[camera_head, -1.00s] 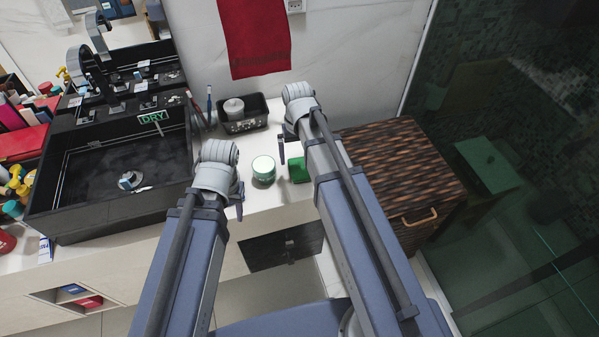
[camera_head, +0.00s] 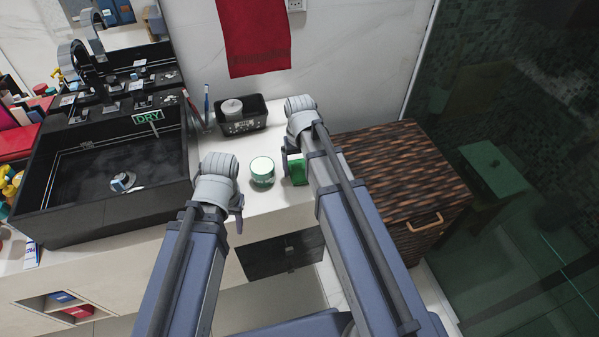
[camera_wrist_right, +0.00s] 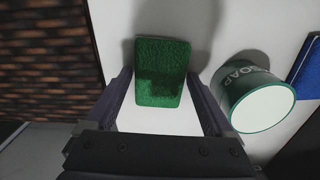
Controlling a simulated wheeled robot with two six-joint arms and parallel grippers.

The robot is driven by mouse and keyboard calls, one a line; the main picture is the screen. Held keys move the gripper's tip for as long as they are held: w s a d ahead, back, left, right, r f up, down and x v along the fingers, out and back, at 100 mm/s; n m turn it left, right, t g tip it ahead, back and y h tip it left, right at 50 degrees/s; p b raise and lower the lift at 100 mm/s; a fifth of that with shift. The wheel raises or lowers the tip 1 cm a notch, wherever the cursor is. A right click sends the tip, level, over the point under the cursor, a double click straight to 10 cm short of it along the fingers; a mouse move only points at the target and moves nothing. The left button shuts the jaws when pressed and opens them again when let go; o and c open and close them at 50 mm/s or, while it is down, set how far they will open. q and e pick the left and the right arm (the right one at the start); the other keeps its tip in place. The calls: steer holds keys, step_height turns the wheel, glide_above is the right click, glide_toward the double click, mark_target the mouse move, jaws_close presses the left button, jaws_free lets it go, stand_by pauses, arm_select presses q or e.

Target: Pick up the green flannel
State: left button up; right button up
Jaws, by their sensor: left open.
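The green flannel (camera_head: 298,169) is a small green block-like cloth on the white counter, right of the round soap tub. In the right wrist view the flannel (camera_wrist_right: 161,72) shows between the two fingers of my right gripper (camera_wrist_right: 163,85), with narrow gaps at its sides. My right gripper (camera_head: 288,163) is open around the flannel, and its arm hides part of it in the head view. My left gripper (camera_head: 239,212) is open and empty, left of the soap tub near the counter's front edge. Its fingers are mostly hidden by the wrist.
The soap tub (camera_head: 262,171) stands close to the flannel, between my grippers. A black tray (camera_head: 253,122) with a cup is behind it. The black sink (camera_head: 70,200) is at left, and a woven wooden cabinet (camera_head: 395,170) is at right. A red towel (camera_head: 254,40) hangs above.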

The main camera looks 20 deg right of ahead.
mark_target(300, 169)
steer(key=c, duration=1)
arm_select(q)
steer(key=shift+r, duration=0.1)
arm_select(e)
steer(key=shift+r, duration=0.1)
arm_select(q)
step_height(300, 169, up, 10)
steer(key=p, duration=1)
arm_select(e)
step_height(300, 169, up, 10)
steer(key=shift+f, duration=0.1)
